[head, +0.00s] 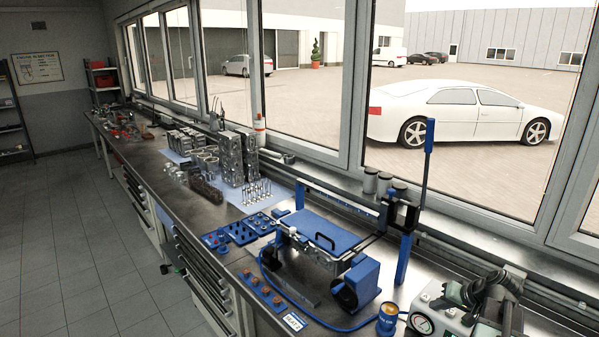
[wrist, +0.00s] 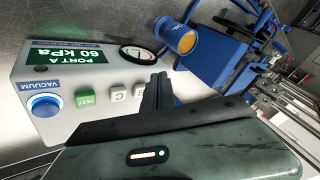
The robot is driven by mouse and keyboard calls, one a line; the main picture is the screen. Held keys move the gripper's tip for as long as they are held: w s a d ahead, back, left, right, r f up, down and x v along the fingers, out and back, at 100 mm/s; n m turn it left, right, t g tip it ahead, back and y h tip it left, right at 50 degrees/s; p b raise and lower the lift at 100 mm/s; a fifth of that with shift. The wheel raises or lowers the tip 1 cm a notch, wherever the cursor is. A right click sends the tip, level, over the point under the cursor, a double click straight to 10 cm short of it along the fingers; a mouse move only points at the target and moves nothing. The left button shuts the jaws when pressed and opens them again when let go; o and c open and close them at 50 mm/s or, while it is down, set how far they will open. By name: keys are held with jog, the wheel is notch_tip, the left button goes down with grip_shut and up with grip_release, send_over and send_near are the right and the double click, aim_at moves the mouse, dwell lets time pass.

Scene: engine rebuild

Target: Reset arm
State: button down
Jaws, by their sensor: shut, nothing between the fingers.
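My gripper (wrist: 158,85) shows in the wrist view as dark fingers rising above the dark green wrist housing. The fingers are together and hold nothing. They are in front of the lower right part of a pale vacuum tester box (wrist: 60,110) and hide some of it. In the head view my dark green arm is folded at the bottom right, over the same tester box (head: 432,300); the fingertips are hard to make out there.
A blue cup with an orange top (head: 388,318) stands left of the tester. A blue fixture (head: 325,232) with an upright lever (head: 428,165) is on the bench. Engine parts (head: 235,155) stand on a blue mat farther back. The floor (head: 70,250) at left is clear.

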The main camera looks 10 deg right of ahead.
jog(key=a+f+n+g+b, duration=0.1)
jog(key=a+f+n+g, duration=0.1)
jog(key=a, duration=1)
jog(key=a+f+n+g+h+b, duration=0.1)
jog(key=a+f, duration=0.4)
jog(key=a, duration=0.7)
jog(key=s+a+f+n+g+h+b, duration=0.1)
jog(key=a+f+n+g+b, duration=0.1)
jog(key=a, duration=1.1)
notch_tip(320, 180, down, 2)
jog(key=shift+f+n+g+b, duration=0.2)
jog(key=shift+n+g+b, duration=0.2)
jog(key=shift+g+b, duration=0.55)
